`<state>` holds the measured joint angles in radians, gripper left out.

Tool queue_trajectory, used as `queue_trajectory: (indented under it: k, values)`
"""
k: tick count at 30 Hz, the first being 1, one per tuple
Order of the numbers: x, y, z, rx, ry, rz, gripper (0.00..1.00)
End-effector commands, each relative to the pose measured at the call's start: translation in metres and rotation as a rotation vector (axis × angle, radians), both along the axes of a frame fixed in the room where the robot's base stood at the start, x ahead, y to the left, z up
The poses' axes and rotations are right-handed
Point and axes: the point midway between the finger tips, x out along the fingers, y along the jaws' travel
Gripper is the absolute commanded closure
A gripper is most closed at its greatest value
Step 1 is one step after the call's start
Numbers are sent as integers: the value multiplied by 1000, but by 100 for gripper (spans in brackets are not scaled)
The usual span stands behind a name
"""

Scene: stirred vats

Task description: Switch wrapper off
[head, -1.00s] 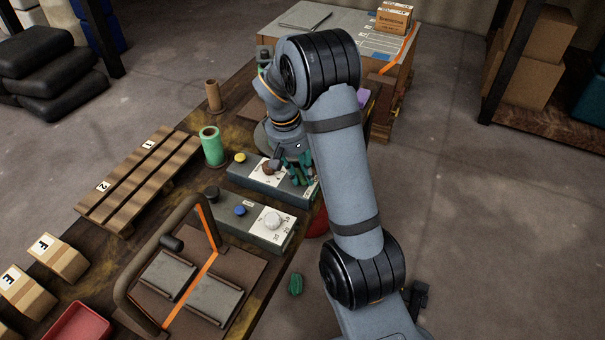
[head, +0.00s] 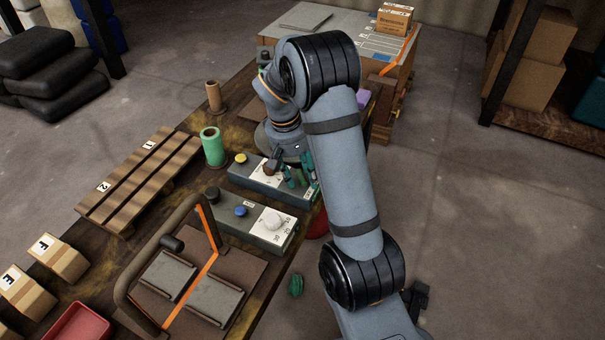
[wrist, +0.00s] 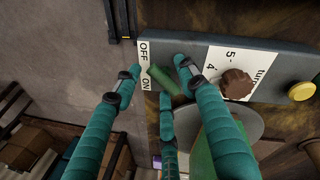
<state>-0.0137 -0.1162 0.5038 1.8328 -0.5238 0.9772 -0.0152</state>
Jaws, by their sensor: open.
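The wrapper's grey control box (head: 240,174) is on the bench, with a yellow button (head: 240,158) and a brown knob (head: 269,168). In the wrist view, the box (wrist: 188,22) has a white OFF/ON label (wrist: 145,62) at its left end. A green switch lever (wrist: 163,80) sticks out beside that label, nearer the word ON than OFF. My gripper (wrist: 154,76) is open, its teal fingers spread to both sides of the lever. I cannot tell whether any finger touches it. In the head view, my gripper (head: 298,174) is over the box's right end, and the lever is hidden.
A second control box (head: 252,226) with a blue button and white knob stands nearer. A green film roll (head: 213,147) and a slatted pallet (head: 140,180) stand to the left. A brown frame with an orange strip (head: 208,240) rises in front. Open floor lies to the right.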

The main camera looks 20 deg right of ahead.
Motion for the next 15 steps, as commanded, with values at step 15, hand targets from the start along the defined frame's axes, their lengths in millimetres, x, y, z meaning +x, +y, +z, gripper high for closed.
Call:
queue_trajectory:
  k: [15]
  values:
    - [2, 7, 36, 1, -9, 2, 58]
